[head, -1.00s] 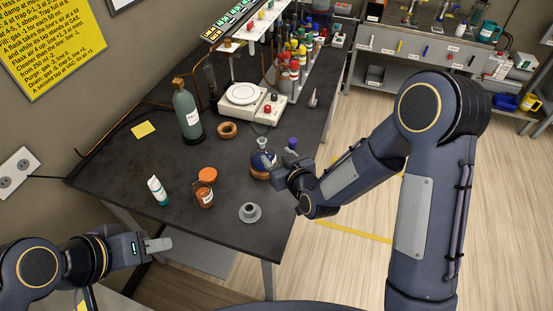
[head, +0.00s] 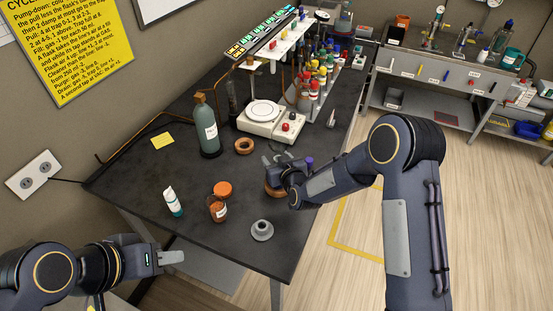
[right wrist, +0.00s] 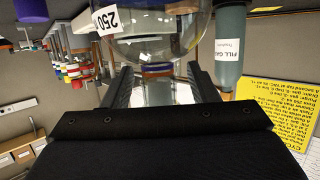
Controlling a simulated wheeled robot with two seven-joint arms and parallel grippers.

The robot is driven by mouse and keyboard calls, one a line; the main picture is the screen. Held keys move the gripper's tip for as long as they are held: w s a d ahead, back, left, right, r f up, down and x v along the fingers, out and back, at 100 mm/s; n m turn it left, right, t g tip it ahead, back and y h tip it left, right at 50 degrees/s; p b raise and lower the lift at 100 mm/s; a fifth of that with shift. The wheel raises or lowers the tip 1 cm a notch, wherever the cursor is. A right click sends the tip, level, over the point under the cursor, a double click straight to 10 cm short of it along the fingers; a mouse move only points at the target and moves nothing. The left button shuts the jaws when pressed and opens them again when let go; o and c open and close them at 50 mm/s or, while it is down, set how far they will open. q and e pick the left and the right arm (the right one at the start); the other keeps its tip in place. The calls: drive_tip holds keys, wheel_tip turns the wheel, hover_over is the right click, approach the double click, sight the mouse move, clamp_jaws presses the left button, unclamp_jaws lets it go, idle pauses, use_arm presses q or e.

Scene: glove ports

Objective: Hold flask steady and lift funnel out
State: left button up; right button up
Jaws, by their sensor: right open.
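The round glass flask (right wrist: 150,42), with a white 250 label, fills the upper middle of the right wrist view. In the head view my right gripper (head: 279,158) mostly hides it; only a brownish part (head: 272,190) shows low beside the gripper. The right gripper is open, its fingers (right wrist: 163,92) on either side of clear glass beside the bulb; I cannot tell whether they touch it. I cannot make out the funnel in either view. My left gripper (head: 172,258) is at the lower left, off the bench's front edge; its opening is unclear.
A white hotplate (head: 268,118) and a purple-capped item (head: 309,162) are near the flask.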

drive_tip(key=c, duration=1.1)
drive_tip(key=o, duration=1.2)
drive_tip(key=v, duration=1.2)
drive_tip(key=shift+a, duration=0.1)
drive_tip(key=shift+c, duration=0.7)
drive_tip(key=x, duration=0.4)
drive_tip(key=f+x, duration=0.1)
drive_tip(key=x, duration=0.7)
drive_tip(key=shift+f, duration=0.35)
